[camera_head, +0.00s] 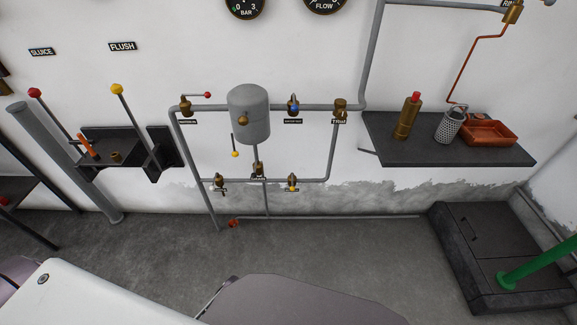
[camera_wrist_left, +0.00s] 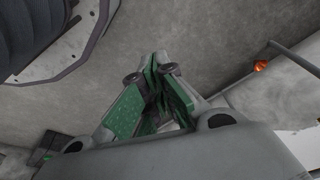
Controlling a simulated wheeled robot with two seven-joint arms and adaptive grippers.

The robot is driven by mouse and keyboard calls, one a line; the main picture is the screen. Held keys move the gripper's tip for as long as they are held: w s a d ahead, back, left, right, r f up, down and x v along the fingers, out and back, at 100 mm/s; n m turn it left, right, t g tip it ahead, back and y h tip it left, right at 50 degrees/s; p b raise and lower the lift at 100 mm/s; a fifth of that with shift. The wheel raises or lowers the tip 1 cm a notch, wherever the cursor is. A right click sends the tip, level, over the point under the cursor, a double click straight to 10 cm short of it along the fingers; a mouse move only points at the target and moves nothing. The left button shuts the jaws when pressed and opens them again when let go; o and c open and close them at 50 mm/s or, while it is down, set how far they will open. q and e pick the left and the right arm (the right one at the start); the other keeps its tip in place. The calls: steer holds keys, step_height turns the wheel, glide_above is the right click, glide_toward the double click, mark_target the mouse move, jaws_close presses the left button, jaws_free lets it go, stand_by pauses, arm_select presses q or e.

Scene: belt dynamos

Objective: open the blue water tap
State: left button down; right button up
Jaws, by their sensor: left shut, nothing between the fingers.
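The blue water tap (camera_head: 293,104) is a brass valve with a blue part on the upper horizontal grey pipe, right of the grey tank, in the head view. A small dark label sits just below it. Which way its handle points is too small to tell. My left gripper (camera_wrist_left: 153,72) shows in the left wrist view, with its green-padded fingers shut and empty above grey floor. It is away from the tap, which is not in that view. Neither gripper shows in the head view.
A grey tank (camera_head: 249,115) and a red-levered valve (camera_head: 187,104) are left of the tap. A brass fitting (camera_head: 340,107) and a dark shelf (camera_head: 440,150) with a bottle are right. An orange-red fitting (camera_head: 233,223) is near the floor.

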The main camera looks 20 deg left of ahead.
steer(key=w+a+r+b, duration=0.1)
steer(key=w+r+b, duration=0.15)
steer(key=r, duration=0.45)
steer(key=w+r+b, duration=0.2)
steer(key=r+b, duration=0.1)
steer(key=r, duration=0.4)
arm_select(q)
steer(key=w+a+r+n+t+h, duration=0.1)
steer(key=w+r+n+t+h, duration=0.2)
steer(key=w+r+n, duration=0.7)
steer(key=w+a+r+n+t+h, duration=0.2)
steer(key=w+r+n, duration=0.8)
steer(key=r, duration=1.4)
steer(key=w+a+r+n+t+h+b, duration=0.1)
steer(key=w+r+n+t+h, duration=0.5)
steer(key=r, duration=1.2)
steer(key=shift+w+a+n+t, duration=0.25)
steer(key=shift+w+n+t, duration=1.45)
steer(key=shift+w+n, duration=0.95)
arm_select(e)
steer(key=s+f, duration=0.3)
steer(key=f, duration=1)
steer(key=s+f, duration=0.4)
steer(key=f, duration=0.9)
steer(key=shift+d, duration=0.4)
arm_select(q)
steer(key=shift+w+d, duration=0.1)
steer(key=shift+w, duration=0.05)
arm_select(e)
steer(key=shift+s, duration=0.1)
